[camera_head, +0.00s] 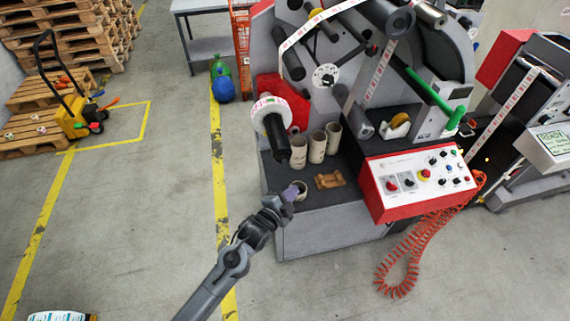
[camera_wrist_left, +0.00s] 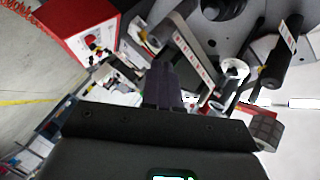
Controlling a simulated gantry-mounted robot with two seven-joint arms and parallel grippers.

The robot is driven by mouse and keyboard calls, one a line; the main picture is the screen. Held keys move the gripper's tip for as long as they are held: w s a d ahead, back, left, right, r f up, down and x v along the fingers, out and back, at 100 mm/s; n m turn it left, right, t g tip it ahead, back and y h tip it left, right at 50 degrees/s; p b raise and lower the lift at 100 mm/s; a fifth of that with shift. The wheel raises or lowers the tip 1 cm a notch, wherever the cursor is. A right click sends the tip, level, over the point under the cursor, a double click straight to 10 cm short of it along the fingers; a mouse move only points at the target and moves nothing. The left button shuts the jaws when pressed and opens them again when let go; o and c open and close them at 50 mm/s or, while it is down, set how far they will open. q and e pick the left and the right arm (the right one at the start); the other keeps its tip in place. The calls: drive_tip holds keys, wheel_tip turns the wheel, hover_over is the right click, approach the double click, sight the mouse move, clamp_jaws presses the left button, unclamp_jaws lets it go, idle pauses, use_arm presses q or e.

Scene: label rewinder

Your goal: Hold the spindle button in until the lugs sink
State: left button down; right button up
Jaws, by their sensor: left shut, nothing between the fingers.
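The dark spindle (camera_head: 276,137) sticks out of the rewinder's left side, with a white label roll (camera_head: 268,107) around its inner part. Its free end points down toward the front. The button and the lugs are too small to make out in the head view. My left gripper (camera_head: 296,190) is below the spindle's free end and apart from it, over the machine's front ledge. Its fingers also show in the left wrist view (camera_wrist_left: 164,86), closed together and empty. I cannot pick out the spindle with certainty in the left wrist view. My right gripper is not in view.
Several cardboard cores (camera_head: 317,147) stand on the ledge, near a brown wooden piece (camera_head: 329,181). The red and white control panel (camera_head: 420,180) juts out at right, with a coiled red hose (camera_head: 405,262) below. Open floor lies left of the machine.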

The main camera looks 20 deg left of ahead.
sight(285, 161)
use_arm(q)
drive_tip(key=w+a+b, duration=0.3)
drive_tip(key=w+a, duration=0.1)
drive_tip(key=w, duration=0.2)
drive_tip(key=shift+w+a+b, duration=0.25)
drive_tip(key=shift+a+b, duration=0.05)
idle(0.8)
idle(0.8)
drive_tip(key=shift+w+a, duration=0.25)
drive_tip(key=shift+w, duration=0.1)
idle(0.4)
drive_tip(key=shift+w+a, duration=0.1)
drive_tip(key=shift+w, duration=0.05)
idle(0.6)
drive_tip(key=shift+w+a, duration=0.15)
drive_tip(key=shift+w, duration=0.05)
idle(0.5)
idle(0.9)
idle(0.6)
